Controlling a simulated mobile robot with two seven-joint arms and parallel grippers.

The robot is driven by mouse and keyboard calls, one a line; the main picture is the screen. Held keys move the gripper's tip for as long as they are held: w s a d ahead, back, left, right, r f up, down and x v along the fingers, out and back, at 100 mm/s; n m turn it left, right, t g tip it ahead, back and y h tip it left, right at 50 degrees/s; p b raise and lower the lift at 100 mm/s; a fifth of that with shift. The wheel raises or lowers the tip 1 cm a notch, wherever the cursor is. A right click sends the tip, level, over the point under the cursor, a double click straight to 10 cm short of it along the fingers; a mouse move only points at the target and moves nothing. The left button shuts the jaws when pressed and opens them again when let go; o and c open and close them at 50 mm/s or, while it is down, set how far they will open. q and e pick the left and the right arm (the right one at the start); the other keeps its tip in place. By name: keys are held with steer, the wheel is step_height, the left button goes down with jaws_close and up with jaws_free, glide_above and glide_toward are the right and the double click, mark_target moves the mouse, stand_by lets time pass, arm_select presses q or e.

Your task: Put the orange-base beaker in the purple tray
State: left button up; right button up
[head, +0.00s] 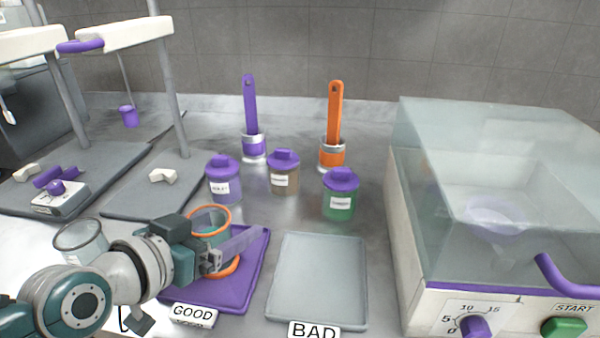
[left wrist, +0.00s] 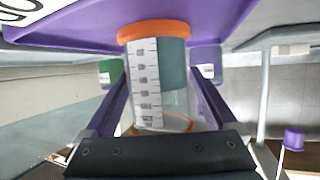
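The orange-base beaker (head: 209,219) is upright, clear with an orange rim and orange base. My left gripper (head: 238,250) has its two purple fingers on either side of it and looks shut on it. In the left wrist view, which is inverted, the beaker (left wrist: 172,70) lies between the fingers with its measuring scale showing. It is over the purple tray (head: 258,246), its base at or just above the surface; I cannot tell if it touches. The tray also shows in the left wrist view (left wrist: 80,32). My right gripper is not in view.
A grey tray (head: 318,280) marked BAD lies to the right, and a GOOD label (head: 193,313) stands before the purple tray. Lidded jars (head: 340,195) and two brush cups (head: 332,155) stand behind. A large machine (head: 480,220) fills the right. A clear vessel (head: 80,238) is at left.

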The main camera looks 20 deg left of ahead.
arm_select(q)
steer(key=shift+o, duration=0.2)
steer(key=shift+r, duration=0.25)
steer(key=p+v, duration=0.3)
steer(key=v, duration=0.8)
steer(key=shift+s, duration=0.4)
steer(key=s+d+m+g+h, duration=0.2)
steer(key=s+d+g, duration=0.15)
steer(key=d, duration=0.35)
steer(key=s+r+g+y, duration=0.1)
steer(key=s+g+y, duration=0.1)
steer(key=s+g, duration=0.4)
steer(key=shift+s+a+r+n+y, duration=0.15)
steer(key=shift+s+r+n+y, duration=0.25)
steer(key=shift+s, duration=0.65)
step_height(320, 180, up, 40)
steer(key=p, duration=4)
